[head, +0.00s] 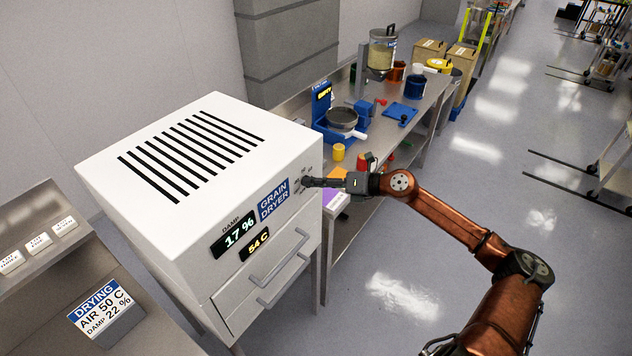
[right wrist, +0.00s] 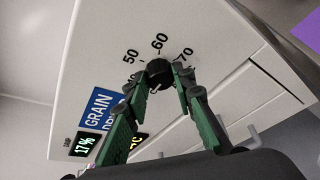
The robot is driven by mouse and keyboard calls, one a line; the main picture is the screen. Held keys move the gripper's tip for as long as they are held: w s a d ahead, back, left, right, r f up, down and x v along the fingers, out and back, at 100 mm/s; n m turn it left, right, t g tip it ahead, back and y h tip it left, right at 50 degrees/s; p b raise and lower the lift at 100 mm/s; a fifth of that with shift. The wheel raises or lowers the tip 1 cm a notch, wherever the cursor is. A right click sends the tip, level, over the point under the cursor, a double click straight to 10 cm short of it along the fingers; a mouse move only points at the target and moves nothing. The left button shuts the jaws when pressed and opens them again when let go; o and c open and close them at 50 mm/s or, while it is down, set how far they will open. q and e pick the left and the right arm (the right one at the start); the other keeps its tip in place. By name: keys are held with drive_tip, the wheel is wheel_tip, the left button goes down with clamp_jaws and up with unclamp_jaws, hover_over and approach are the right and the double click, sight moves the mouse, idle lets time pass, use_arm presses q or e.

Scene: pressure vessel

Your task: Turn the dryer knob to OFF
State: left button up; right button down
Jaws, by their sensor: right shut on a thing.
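The grain dryer (head: 190,240) is a white cabinet with a slotted top, at the left in the head view. Its displays (head: 234,234) read 17 % and 54 C. The dark dryer knob (right wrist: 159,72) is at the upper right of its front face, with the marks 50, 60 and 70 around it in the right wrist view. My right gripper (head: 312,182) reaches in from the right, and its green fingers (right wrist: 160,82) are closed on the knob's two sides. The OFF mark and the knob's pointer cannot be made out. My left gripper is not in view.
Two drawers with bar handles (head: 282,254) are below the knob. A sloped panel with a drying sign (head: 100,308) is at the lower left.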

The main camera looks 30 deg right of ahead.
drive_tip(key=shift+s+a+n+h+p, duration=0.15)
drive_tip(key=shift+n+h+p, duration=0.5)
drive_tip(key=shift+n+h, duration=1)
drive_tip(key=shift+n+t+y, duration=0.25)
drive_tip(key=shift+n+t, duration=0.05)
drive_tip(key=shift+n, duration=0.15)
drive_tip(key=c, duration=1.6)
unclamp_jaws()
